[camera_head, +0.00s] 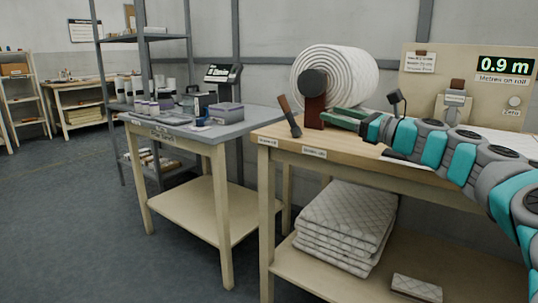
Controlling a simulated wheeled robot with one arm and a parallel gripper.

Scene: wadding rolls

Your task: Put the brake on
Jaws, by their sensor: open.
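The brake lever (290,117) is a slim handle, brown at the top and dark lower down, at the left front of the wooden bench (347,148). Its top leans left. It stands beside the dark red stand (315,112) that carries the white wadding roll (352,75). My gripper (335,118) seems to be the green part at the end of my arm, right of the stand and pointing left. It is open and apart from the lever. Its fingertips are small and partly against the stand, so the gap between them is hard to see.
A panel (420,72) behind the bench has a display reading 0.9 m (505,65). A grey-topped table (200,130) with boxes and jars stands to the left. Folded quilted pads (345,225) lie on the bench's lower shelf. The floor at left is clear.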

